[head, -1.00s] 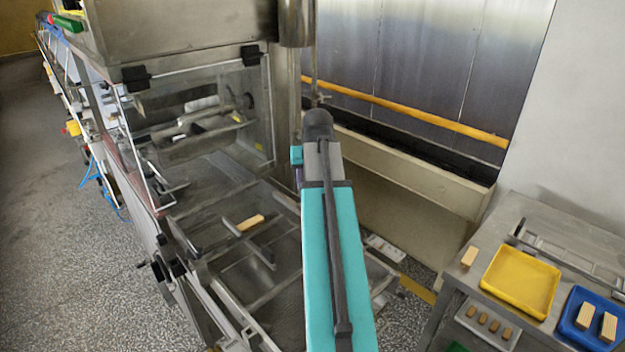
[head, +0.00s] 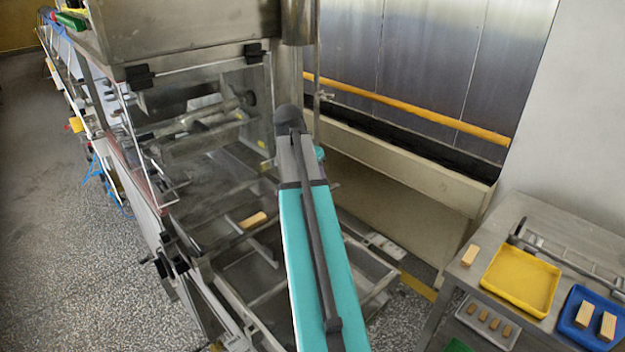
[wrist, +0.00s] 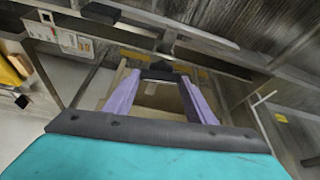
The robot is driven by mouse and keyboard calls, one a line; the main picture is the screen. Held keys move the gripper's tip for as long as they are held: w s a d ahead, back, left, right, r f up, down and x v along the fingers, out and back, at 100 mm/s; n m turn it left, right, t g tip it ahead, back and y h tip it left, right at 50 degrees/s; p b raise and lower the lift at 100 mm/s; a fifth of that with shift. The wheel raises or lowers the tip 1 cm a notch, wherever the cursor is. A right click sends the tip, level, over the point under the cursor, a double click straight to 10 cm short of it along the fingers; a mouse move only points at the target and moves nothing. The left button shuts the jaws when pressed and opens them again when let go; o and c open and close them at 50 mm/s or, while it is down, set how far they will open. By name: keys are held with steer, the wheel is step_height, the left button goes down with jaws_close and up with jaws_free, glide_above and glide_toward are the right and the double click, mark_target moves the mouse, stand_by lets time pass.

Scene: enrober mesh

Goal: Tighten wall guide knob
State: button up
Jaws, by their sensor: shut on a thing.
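In the wrist view my gripper (wrist: 160,78) reaches forward with two purple fingers. They are shut on a dark block-like piece at their tips, which I take to be the wall guide knob (wrist: 164,73). The knob sits by a metal bar of the machine; its exact shape and seating are unclear. In the head view my teal arm hides the gripper and the knob. The enrober machine (head: 190,50) stands at the left, with a clear guard and an open metal frame below it.
A tan wafer bar (head: 252,220) lies on the machine's frame. At the right a metal table (head: 560,225) holds a yellow tray (head: 522,278) and a blue tray (head: 577,338) with bars. Other black knobs (head: 168,265) stick out at the machine's left side.

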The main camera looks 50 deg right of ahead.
steer(key=shift+m+g, duration=0.4)
steer(key=shift+m, duration=0.4)
steer(key=o, duration=1)
steer(key=shift+o, duration=0.2)
steer(key=b+v, duration=0.3)
steer(key=v, duration=1)
steer(key=shift+r, duration=0.4)
